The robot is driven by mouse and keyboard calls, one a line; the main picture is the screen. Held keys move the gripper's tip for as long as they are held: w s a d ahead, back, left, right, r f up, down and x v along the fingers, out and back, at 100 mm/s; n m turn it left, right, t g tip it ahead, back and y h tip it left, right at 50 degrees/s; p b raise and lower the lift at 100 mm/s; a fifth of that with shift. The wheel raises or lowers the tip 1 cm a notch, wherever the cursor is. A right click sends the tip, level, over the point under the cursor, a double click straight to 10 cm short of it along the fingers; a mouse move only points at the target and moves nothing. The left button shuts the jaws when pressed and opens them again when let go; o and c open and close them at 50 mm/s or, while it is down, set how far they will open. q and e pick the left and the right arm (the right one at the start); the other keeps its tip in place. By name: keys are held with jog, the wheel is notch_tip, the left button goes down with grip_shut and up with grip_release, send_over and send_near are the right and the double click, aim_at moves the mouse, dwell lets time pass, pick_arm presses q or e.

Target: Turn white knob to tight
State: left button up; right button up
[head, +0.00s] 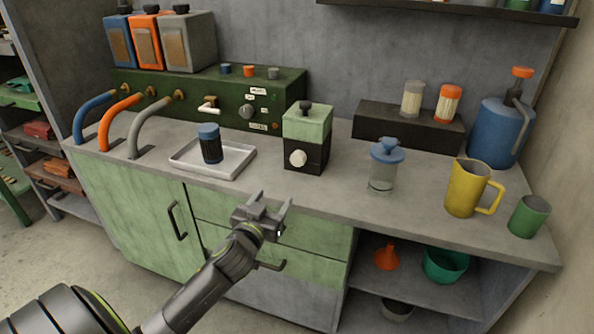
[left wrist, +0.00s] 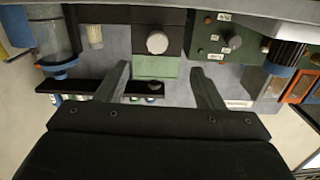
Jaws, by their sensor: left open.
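The white knob (head: 298,158) is on the front of a small box (head: 306,125) with a black lower body and a light green top. A black knob (head: 305,106) sits on top of the box. My left gripper (head: 271,199) is open and empty, in front of the counter's front edge, below and nearer than the white knob, and apart from it. In the left wrist view the white knob (left wrist: 157,42) shows beyond the open fingers (left wrist: 160,82). I cannot read any tightness mark beside the knob. My right gripper is not in view.
A white tray (head: 240,162) with a dark blue-capped jar (head: 210,146) is left of the box. A blue-lidded clear jar (head: 384,168) is to its right. A dark green panel (head: 150,92) with a grey dial is behind. A yellow jug (head: 464,188) stands farther right.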

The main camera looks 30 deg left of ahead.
pick_arm(q)
jog(key=r, duration=0.1)
send_near(297, 161)
jog(key=shift+t, duration=0.3)
jog(key=x, duration=1)
jog(key=shift+w+a+f+p, duration=0.15)
jog(key=shift+f+p, duration=0.15)
jog(key=shift+p, duration=0.05)
jog(key=c, duration=1)
